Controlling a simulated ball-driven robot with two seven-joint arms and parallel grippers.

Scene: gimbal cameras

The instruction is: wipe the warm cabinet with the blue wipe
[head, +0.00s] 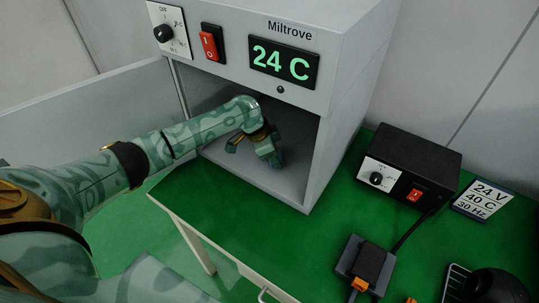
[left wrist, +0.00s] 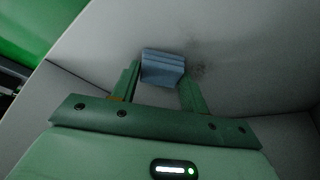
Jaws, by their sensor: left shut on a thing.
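The warm cabinet (head: 328,128) is a light grey box labelled Miltrove. Its display (head: 284,63) reads 24 C and its door (head: 95,112) stands open to the left. My left gripper (head: 268,156) is inside the cabinet, low over its floor. In the left wrist view, my left gripper (left wrist: 160,80) is shut on the blue wipe (left wrist: 162,66), a folded blue block between the fingertips. The wipe is close to the grey inner surface (left wrist: 250,50); I cannot tell if it touches. A dark smudge (left wrist: 198,68) shows just right of the wipe. My right gripper is not in view.
The cabinet stands on a green-topped table (head: 335,215). To its right are a black control box (head: 410,165) with a knob and red switch, a small label card (head: 483,200), a dark cradle with a plug (head: 366,264) and a black object (head: 497,287).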

